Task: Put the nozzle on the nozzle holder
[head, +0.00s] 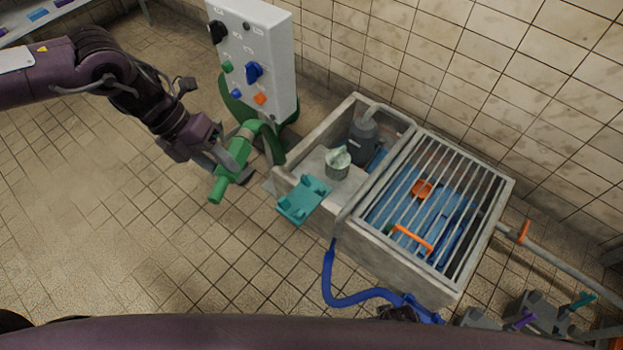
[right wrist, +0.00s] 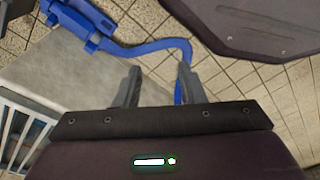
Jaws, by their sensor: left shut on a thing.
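The green nozzle (head: 221,182) is in my left gripper (head: 237,163), which is shut on it. It is held in the air left of the concrete basin, its narrow end pointing down and left. A teal bracket with upright prongs (head: 303,200), which looks like the nozzle holder, sits at the basin's near left edge. It looks empty, and the nozzle is apart from it, to its left. My right gripper (right wrist: 158,85) shows in the right wrist view with its two fingers apart and nothing between them.
The concrete basin (head: 375,245) has a metal grating (head: 440,200) and a grey pump (head: 363,140). A white control box (head: 255,55) stands behind the nozzle. A blue hose (head: 345,299) hangs at the basin's front. The tiled floor at left is clear.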

